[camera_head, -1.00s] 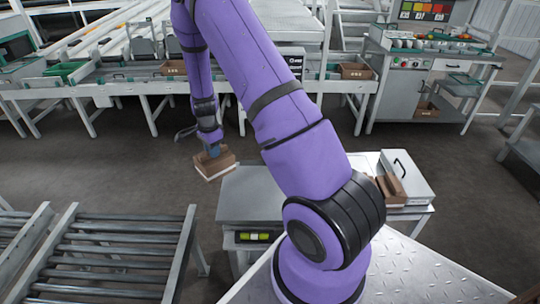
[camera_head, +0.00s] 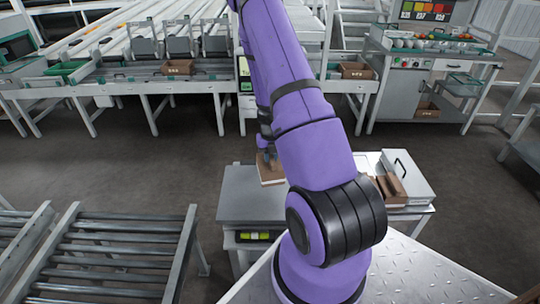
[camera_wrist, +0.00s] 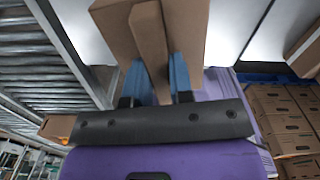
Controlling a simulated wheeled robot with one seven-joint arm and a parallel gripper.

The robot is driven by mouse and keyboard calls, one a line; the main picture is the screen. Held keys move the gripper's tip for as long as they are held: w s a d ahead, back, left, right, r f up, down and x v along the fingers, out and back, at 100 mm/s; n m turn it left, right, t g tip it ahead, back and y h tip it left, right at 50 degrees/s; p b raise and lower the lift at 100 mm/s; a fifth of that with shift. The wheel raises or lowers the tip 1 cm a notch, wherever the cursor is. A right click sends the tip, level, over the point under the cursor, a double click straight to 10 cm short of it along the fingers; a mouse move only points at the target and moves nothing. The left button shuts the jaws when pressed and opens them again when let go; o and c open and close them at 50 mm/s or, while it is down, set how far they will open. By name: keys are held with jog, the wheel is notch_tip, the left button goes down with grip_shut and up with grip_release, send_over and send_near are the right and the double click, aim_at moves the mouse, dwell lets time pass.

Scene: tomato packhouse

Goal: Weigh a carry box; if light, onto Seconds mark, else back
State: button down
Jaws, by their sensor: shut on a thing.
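A brown carry box (camera_head: 268,172) with a pale lower edge is partly hidden behind my arm in the head view. It is over or on the grey top of a small stand (camera_head: 240,200); I cannot tell whether it touches. In the wrist view, my gripper (camera_wrist: 153,80) has its blue fingers shut on the upright middle handle strip of the carry box (camera_wrist: 117,35). A small yellow-green panel (camera_head: 254,236) shows under the stand's top; its reading is too small to make out. I cannot identify a Seconds mark.
Right of my arm, a bench (camera_head: 405,210) holds brown box pieces (camera_head: 390,187) and a pale case with a black handle (camera_head: 408,174). A roller conveyor (camera_head: 115,250) stands at left. Stacked brown boxes (camera_wrist: 285,115) show in the wrist view. The floor behind is clear.

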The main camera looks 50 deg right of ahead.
jog(key=shift+f, duration=3.95)
jog(key=shift+f, duration=0.25)
jog(key=c, duration=0.9)
grip_release()
jog(key=c, duration=0.3)
jog(key=shift+c, duration=0.2)
jog(key=shift+r, duration=3.5)
